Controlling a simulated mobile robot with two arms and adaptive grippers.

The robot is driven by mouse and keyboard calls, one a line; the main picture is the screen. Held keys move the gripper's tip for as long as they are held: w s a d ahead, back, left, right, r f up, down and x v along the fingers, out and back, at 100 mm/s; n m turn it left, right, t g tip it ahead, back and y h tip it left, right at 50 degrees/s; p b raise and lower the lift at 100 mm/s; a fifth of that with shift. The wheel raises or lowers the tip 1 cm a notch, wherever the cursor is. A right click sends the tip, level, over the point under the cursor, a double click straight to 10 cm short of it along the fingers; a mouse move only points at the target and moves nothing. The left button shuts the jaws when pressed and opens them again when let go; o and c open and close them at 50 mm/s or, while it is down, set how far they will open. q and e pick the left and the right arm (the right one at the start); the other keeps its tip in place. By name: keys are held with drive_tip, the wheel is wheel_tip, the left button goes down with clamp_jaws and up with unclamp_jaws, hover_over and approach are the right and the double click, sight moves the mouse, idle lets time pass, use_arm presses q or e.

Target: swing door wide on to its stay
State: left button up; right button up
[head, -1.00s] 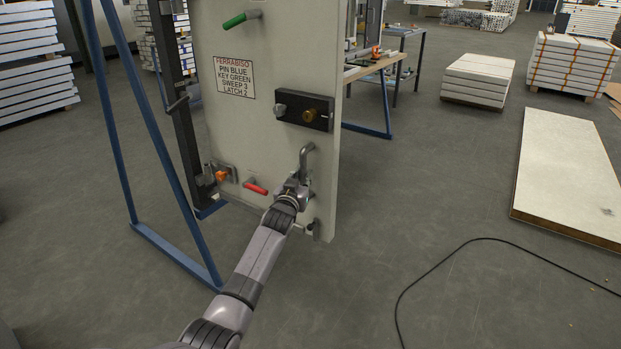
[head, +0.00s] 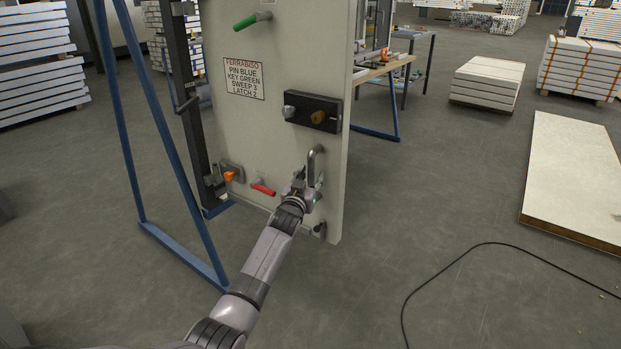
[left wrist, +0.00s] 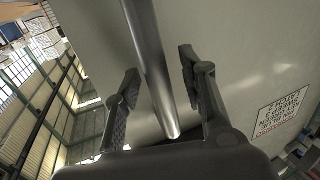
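The pale door panel (head: 265,140) stands upright beside a dark post (head: 190,120) in a blue stand. It carries a grey bar handle (head: 318,160) low near its right edge. My left gripper (head: 303,186) is at this handle. In the left wrist view the bar (left wrist: 148,60) runs between the two fingers of my left gripper (left wrist: 158,80), with gaps visible on both sides; the fingers are open. An orange-tipped fitting (head: 230,175) sits low by the post; I cannot tell whether it is the stay. My right gripper is not in view.
The door also bears a green lever (head: 245,22), a red lever (head: 263,189), a black lock box (head: 312,112) and a label (head: 244,78). A blue stand leg (head: 180,255) is at left. A pale slab (head: 572,175) and black cable (head: 450,260) lie right.

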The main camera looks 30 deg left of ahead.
use_arm(q)
drive_tip(key=v, duration=1.2)
drive_tip(key=shift+d+f, duration=0.1)
